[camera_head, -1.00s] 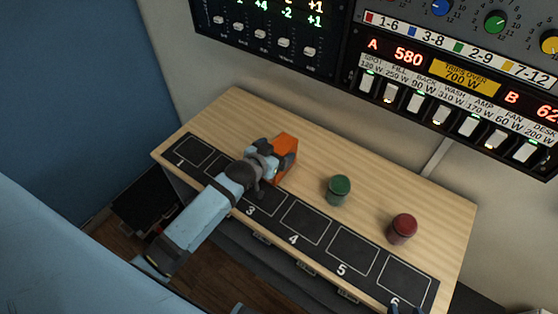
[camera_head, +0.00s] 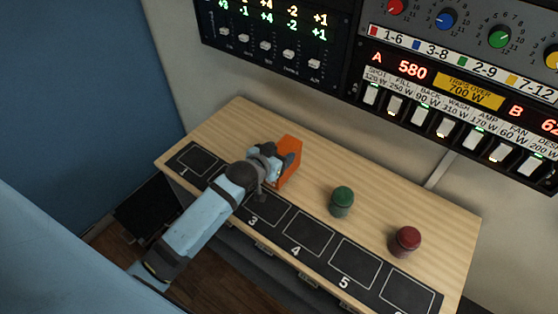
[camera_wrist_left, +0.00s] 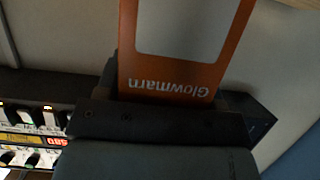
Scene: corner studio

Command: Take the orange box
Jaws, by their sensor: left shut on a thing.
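The orange box (camera_head: 290,150) is at the back left part of the wooden shelf, partly hidden by my gripper. My left gripper (camera_head: 280,158) is shut on it. In the left wrist view the orange box (camera_wrist_left: 185,84) fills the upper middle, with a pale panel and the upside-down word "Glowmarn" on its face. The left gripper (camera_wrist_left: 165,105) spans its near edge there. I cannot tell whether the box's bottom touches the shelf. My right gripper is not in view.
A green cylinder (camera_head: 341,201) and a dark red cylinder (camera_head: 406,240) stand on the wooden shelf (camera_head: 445,215) to the right. A black strip (camera_head: 275,230) with numbered squares runs along its front. Panels with sliders (camera_head: 290,54) and switches (camera_head: 447,127) are on the wall behind.

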